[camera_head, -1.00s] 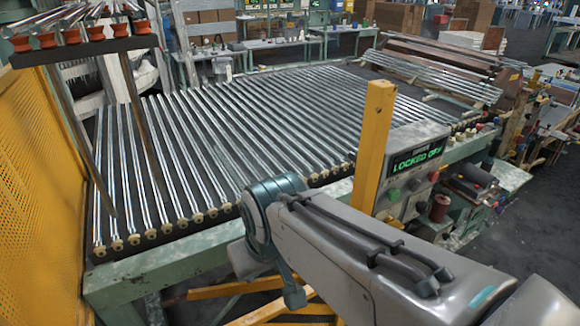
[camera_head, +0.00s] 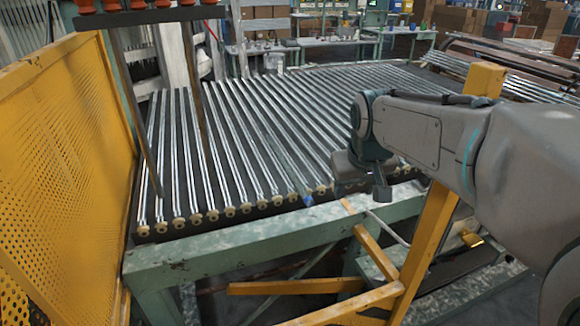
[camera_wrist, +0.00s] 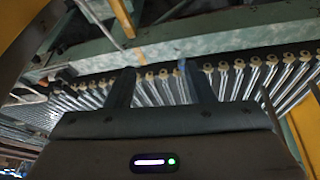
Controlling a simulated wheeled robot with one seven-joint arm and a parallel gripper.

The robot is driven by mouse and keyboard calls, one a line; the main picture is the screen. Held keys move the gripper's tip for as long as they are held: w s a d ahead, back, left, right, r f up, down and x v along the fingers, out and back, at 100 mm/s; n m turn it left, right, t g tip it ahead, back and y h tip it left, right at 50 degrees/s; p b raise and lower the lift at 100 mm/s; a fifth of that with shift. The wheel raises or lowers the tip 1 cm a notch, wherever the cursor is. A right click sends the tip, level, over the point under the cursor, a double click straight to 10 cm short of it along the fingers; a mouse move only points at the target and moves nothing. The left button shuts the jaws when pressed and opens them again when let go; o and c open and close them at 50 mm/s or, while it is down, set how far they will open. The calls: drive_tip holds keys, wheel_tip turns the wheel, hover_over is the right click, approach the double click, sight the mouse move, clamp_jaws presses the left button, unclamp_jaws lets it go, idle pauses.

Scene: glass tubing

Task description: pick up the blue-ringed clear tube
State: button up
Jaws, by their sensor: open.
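Long clear tubes lie side by side on the dark table bed, their near ends in tan collars. A small blue mark on one tube (camera_head: 308,199) shows at the bed's front edge in the head view, left of my arm's end. Blue also shows at a tube end (camera_wrist: 182,66) in the wrist view, close to the right-hand finger. My gripper (camera_wrist: 158,70) is open, its two dark fingers apart, with nothing visibly held between them.
A green table frame (camera_head: 240,240) runs along the front. A yellow post (camera_head: 432,245) stands beneath and beside my arm. A yellow perforated guard (camera_head: 65,145) closes the left side. An overhead rack (camera_head: 150,16) with orange cups hangs at upper left, with thin rods reaching down.

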drive_tip(key=w+a+f+n+b, duration=0.1)
drive_tip(key=w+a+f+b, duration=0.15)
drive_tip(key=w+a, duration=0.35)
drive_tip(key=w+a+f+n+b, duration=0.1)
drive_tip(key=w+a+f+b, duration=0.2)
drive_tip(key=w, duration=0.6)
drive_tip(key=p, duration=0.1)
hover_over(305, 193)
drive_tip(key=s, duration=0.3)
drive_tip(key=shift+t, duration=0.3)
wheel_tip(305, 193, down, 8)
drive_tip(key=shift+w+d+f, duration=0.15)
drive_tip(key=shift+f, duration=0.05)
drive_tip(key=shift+p+x, duration=0.7)
drive_tip(key=shift+x, duration=2.05)
clamp_jaws()
